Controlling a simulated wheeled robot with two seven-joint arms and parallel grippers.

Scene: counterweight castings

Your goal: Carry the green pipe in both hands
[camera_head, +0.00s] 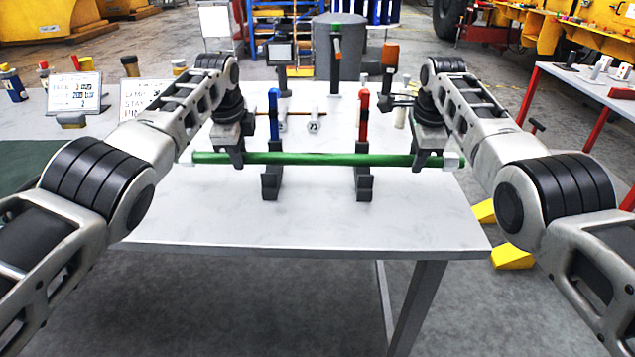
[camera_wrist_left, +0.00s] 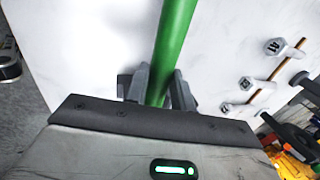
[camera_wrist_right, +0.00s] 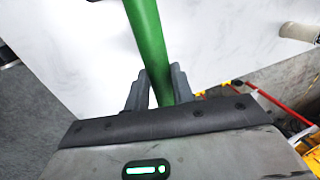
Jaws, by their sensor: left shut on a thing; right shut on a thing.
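The green pipe (camera_head: 315,159) lies level across the picture above the white table, with a pale cap at each end. My left gripper (camera_head: 237,160) is shut on it near its left end, and the left wrist view shows the pipe (camera_wrist_left: 172,50) between the fingers (camera_wrist_left: 160,88). My right gripper (camera_head: 428,160) is shut on it near its right end, and the right wrist view shows the pipe (camera_wrist_right: 148,38) between the fingers (camera_wrist_right: 160,88). Two black supports (camera_head: 271,187) (camera_head: 364,187) stand below the pipe. I cannot tell whether it touches them.
The white table (camera_head: 300,228) is clear at its front. A blue post (camera_head: 273,108) and a red post (camera_head: 363,105) stand behind the pipe, with pale weights (camera_head: 314,127) between them. Signs (camera_head: 75,94) stand at left. A red-legged table (camera_head: 590,85) is at right.

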